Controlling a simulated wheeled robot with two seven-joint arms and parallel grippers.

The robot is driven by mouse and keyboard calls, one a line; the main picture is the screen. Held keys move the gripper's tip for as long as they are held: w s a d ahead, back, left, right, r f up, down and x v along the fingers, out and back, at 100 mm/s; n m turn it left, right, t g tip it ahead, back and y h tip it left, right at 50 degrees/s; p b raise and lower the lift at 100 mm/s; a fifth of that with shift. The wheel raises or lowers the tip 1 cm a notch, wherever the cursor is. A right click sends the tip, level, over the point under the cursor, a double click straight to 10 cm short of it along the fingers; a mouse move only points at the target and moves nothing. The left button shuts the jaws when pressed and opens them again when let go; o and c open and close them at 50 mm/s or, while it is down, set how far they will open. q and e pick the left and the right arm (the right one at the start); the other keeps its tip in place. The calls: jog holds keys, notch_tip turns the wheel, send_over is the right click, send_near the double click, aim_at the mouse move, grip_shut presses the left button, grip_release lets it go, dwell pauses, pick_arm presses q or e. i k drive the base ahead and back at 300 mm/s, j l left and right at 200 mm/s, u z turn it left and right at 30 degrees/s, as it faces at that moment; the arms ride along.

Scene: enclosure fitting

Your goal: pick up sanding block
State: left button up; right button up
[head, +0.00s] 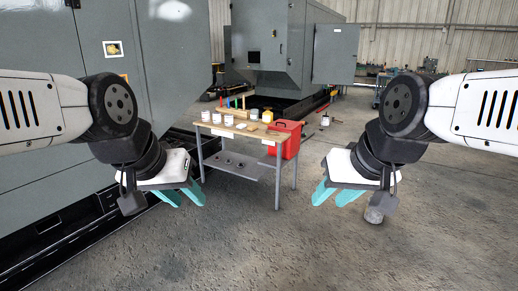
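A workbench (222,133) stands ahead, between my two arms, with small items on its top. A small tan block (267,116) and a flat yellowish piece (248,127) lie on it. Either could be the sanding block; they are too small to tell. My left gripper (184,199) hangs left of the bench with its teal fingers apart and nothing between them. My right gripper (333,199) hangs right of the bench, also with fingers apart and empty. Both are nearer to me than the bench and touch nothing on it.
A red toolbox (284,138) stands at the bench's right end. Several white cans, including one (206,116), stand on the bench top. Grey cabinets (40,55) are at left; the floor in front is clear.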

aim_at(251, 128)
jog(key=i, duration=2.4)
jog(key=i+u, duration=0.15)
jog(key=i, duration=0.3)
jog(key=i+l+u, duration=0.15)
jog(key=i, duration=0.35)
jog(key=i+l+u, duration=0.1)
jog(key=i, duration=0.35)
jog(key=i+l+u, duration=0.15)
jog(key=i, duration=0.3)
jog(key=i+l+u, duration=0.15)
jog(key=i+l, duration=0.2)
jog(key=i, duration=0.1)
